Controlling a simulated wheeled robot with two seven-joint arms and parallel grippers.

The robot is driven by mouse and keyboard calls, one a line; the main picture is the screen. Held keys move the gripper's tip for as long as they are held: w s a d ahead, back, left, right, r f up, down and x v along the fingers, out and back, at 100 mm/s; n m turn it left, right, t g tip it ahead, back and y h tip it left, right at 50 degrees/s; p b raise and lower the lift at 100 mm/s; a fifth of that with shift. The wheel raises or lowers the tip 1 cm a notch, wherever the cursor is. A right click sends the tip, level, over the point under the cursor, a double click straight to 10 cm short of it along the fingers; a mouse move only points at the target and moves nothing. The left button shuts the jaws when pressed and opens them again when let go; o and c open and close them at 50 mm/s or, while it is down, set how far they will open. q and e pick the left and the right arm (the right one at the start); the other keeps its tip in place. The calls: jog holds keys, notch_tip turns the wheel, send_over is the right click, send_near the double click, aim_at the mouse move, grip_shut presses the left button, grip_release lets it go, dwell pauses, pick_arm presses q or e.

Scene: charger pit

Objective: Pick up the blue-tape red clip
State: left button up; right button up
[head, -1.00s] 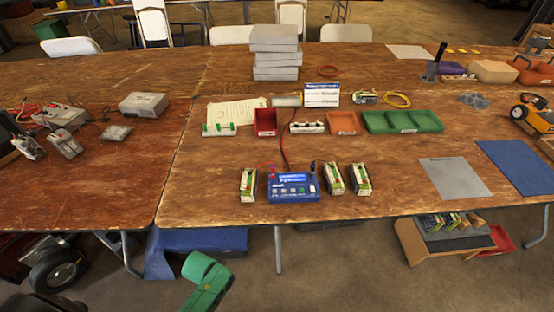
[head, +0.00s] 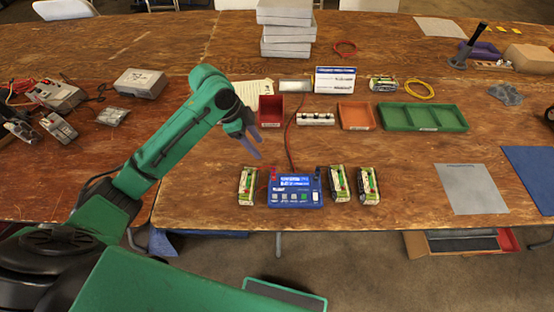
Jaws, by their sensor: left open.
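A blue charger (head: 295,193) with a lit screen stands near the table's front edge. A small red clip (head: 273,174) shows at its upper left corner and a dark clip (head: 317,174) at its upper right. Blue tape on the red clip is too small to make out. My left gripper (head: 256,150) is open and empty, pointing down above the table. In the picture it is just above and left of the red clip, apart from it. My right gripper is not in view.
Battery packs stand left (head: 247,186) and right (head: 368,186) of the charger. Behind are a red bin (head: 271,111), an orange bin (head: 356,116), a green tray (head: 422,117) and a sign (head: 335,80). A red cable (head: 289,135) runs toward the charger. A grey mat (head: 471,188) lies right.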

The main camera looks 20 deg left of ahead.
aim_at(272, 168)
pick_arm(q)
jog(key=x, duration=0.2)
jog(key=s+x, duration=0.1)
jog(key=x, duration=0.1)
jog(key=p+x, duration=0.1)
jog(key=x, duration=0.2)
jog(key=shift+s+d, duration=0.25)
jog(key=p+x, duration=0.1)
jog(key=x, duration=0.4)
jog(key=shift+w+f, duration=0.1)
jog(key=shift+f, duration=0.3)
grip_shut()
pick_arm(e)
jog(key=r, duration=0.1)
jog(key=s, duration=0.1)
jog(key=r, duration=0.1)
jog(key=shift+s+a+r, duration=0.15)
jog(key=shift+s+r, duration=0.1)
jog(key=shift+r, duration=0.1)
